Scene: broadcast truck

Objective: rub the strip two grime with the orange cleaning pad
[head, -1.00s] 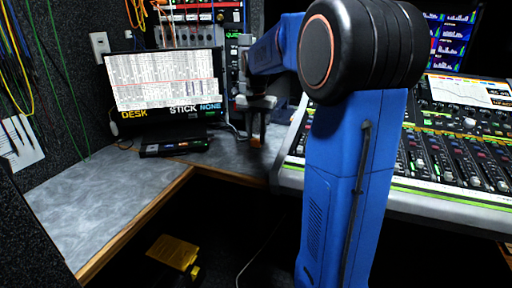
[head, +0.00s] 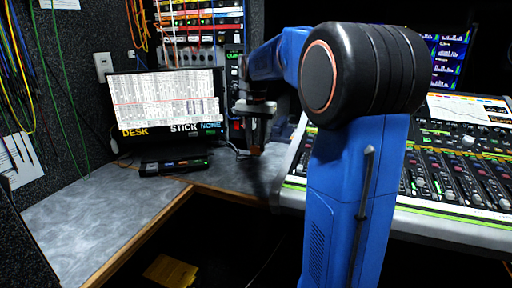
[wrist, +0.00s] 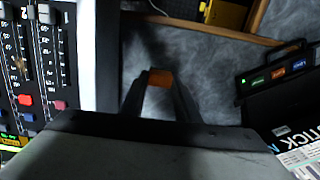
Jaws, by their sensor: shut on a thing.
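My gripper (head: 258,138) is shut on the orange cleaning pad (wrist: 160,77). The pad shows as a small orange block between the fingertips in the wrist view, above the grey desk. In the head view my gripper hangs over the desk corner, just left of the mixing console (head: 420,212). In the wrist view the console (wrist: 88,60) is left of the fingers, apart from the pad. A brownish mark, perhaps the grime (wrist: 21,65), shows among its faders. I cannot make out the grime in the head view, where my arm covers part of the console.
A monitor (head: 165,103) stands on the grey desk (head: 85,208) at the left, with a dark box (head: 174,165) with small lit buttons before it. A yellow object (head: 170,271) lies below the desk's wooden edge. The left desk is mostly clear.

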